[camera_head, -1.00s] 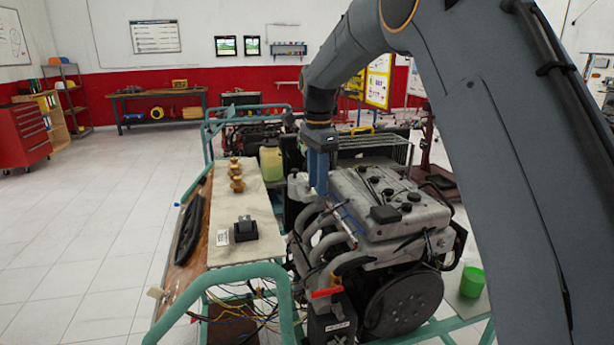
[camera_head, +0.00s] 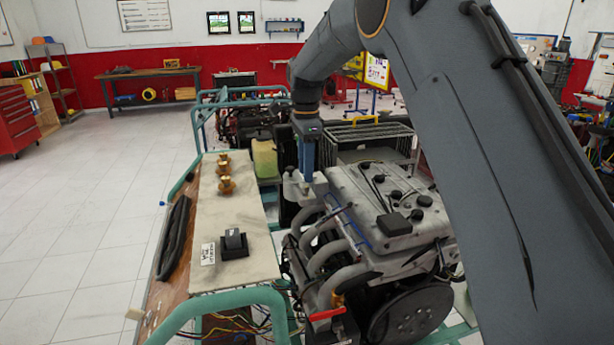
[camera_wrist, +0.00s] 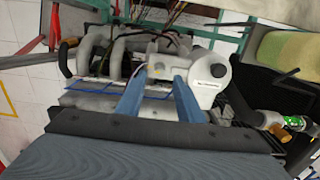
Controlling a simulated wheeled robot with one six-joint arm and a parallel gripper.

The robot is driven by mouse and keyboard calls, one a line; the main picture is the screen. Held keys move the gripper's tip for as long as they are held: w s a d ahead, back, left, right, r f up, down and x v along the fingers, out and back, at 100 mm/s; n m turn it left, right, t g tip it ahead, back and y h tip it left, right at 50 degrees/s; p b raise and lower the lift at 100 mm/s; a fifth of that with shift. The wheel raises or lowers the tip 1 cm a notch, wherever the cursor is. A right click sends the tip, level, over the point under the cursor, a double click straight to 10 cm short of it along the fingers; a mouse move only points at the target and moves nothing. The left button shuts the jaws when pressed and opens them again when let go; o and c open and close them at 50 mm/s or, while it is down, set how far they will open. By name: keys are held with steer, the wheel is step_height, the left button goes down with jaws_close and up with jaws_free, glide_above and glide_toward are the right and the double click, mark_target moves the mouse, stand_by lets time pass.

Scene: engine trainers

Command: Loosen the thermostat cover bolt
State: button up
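My gripper (camera_head: 308,176) points down at the far end of the grey engine (camera_head: 390,215). Its two blue fingers also show in the wrist view (camera_wrist: 160,76), apart, with a gap between their tips. A pale metal housing (camera_wrist: 162,68) lies beneath and between the fingertips. A tiny yellowish spot on it may be the bolt, too small to be sure. In the head view the fingers partly hide this area. I cannot tell whether the fingertips touch anything.
Curved intake pipes (camera_head: 338,252) run along the engine's near left side. A bench panel (camera_head: 232,208) left of it carries several brass-coloured fittings (camera_head: 225,174) and a black block (camera_head: 234,243). A green tube frame (camera_head: 225,301) surrounds the stand. Open floor lies to the left.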

mark_target(306, 186)
steer(key=shift+f+p, duration=0.7)
steer(key=shift+f, duration=1.35)
jaws_close()
